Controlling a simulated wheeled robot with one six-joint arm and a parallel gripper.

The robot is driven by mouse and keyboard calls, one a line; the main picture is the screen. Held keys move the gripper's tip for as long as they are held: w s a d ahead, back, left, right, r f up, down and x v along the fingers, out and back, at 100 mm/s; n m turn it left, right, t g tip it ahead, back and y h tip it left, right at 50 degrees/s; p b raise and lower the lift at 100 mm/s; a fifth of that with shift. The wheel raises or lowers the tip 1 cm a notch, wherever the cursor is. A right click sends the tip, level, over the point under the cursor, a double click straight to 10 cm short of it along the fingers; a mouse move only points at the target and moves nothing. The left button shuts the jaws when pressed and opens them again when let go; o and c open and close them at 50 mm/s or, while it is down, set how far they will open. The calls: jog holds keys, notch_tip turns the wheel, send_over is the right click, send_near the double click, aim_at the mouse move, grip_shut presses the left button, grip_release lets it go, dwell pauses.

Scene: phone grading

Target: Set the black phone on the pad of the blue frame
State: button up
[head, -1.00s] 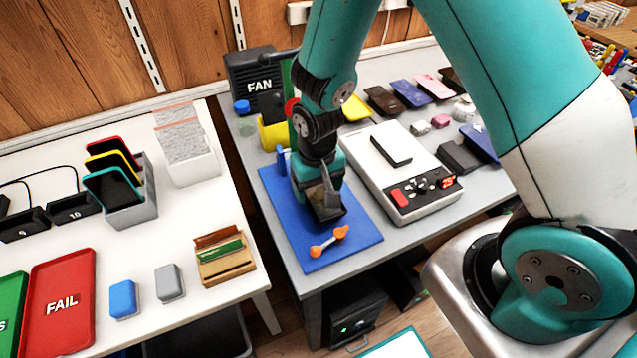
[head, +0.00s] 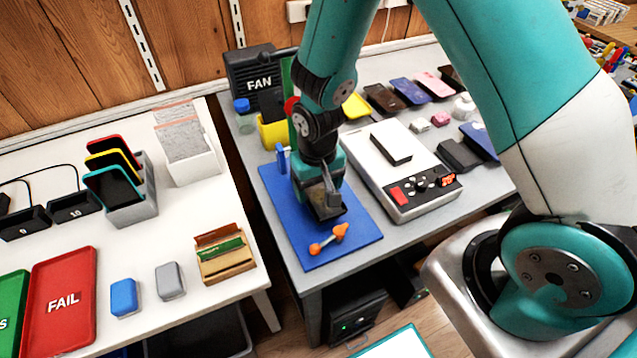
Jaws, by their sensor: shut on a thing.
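The blue frame (head: 355,236) is a flat blue base on the grey table, with a small blue upright (head: 282,160) at its back left. An orange-ended clamp (head: 329,240) lies near its front edge. My gripper (head: 326,200) points down over the middle of the base. It is shut on a dark flat piece, the black phone (head: 329,214), of which only a little shows below the jaws. The pad is hidden behind the gripper and the phone. I cannot tell whether the phone touches it.
A white device (head: 427,203) with a black slab on top stands close to the right of the frame. Yellow (head: 273,133) and black fan (head: 257,80) items stand behind. Several phones (head: 410,92) lie at the back right. A white table (head: 205,305) with trays is on the left.

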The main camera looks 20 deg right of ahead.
jog(key=shift+f, duration=0.4)
dwell(1.3)
jog(key=o, duration=1)
jog(key=shift+r, duration=0.15)
jog(key=shift+r+p, duration=0.35)
jog(key=shift+p, duration=0.05)
jog(key=shift+r, duration=0.2)
jog(key=shift+r+p, duration=3.15)
jog(key=shift+r, duration=0.35)
